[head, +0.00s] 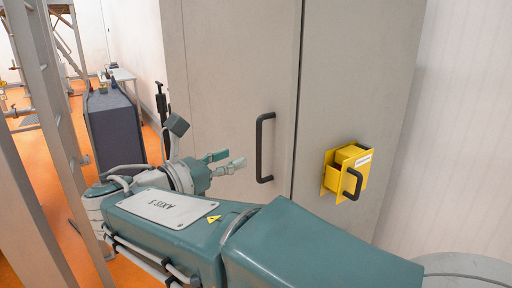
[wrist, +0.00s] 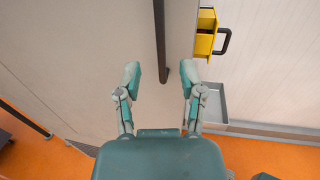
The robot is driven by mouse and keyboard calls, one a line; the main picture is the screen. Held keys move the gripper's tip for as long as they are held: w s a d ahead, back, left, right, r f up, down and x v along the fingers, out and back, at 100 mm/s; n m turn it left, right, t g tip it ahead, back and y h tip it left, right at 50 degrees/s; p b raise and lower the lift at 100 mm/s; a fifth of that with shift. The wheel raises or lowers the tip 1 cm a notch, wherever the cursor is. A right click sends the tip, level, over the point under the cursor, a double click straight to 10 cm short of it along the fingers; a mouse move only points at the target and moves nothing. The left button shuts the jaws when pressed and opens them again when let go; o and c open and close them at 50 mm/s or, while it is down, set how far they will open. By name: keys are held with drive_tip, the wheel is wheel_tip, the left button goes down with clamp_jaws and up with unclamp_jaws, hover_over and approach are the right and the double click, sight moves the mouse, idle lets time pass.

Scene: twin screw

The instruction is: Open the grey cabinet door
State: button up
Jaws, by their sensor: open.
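The grey cabinet door (head: 228,75) stands shut in the head view, with a dark vertical seam along its right edge. Its black bar handle (head: 264,148) is upright near that seam. My gripper (head: 229,162) is left of the handle in the head view, its fingers pointing toward it. In the wrist view my gripper (wrist: 160,75) is open and empty. The lower part of the black handle (wrist: 160,45) shows between and beyond the fingertips there. I cannot tell the exact gap, but no finger is seen closed on the handle.
A yellow box with a black handle (head: 332,180) is fixed to the cabinet panel right of the seam. A grey tray (wrist: 214,104) is low at the right in the wrist view. A ladder-like metal frame (head: 52,90) stands at the left. Orange floor (head: 40,205) shows there.

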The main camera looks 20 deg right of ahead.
hover_over(258, 176)
drive_tip(key=shift+w+d, duration=0.1)
drive_tip(key=shift+w, duration=0.25)
drive_tip(key=shift+s, duration=0.1)
clamp_jaws()
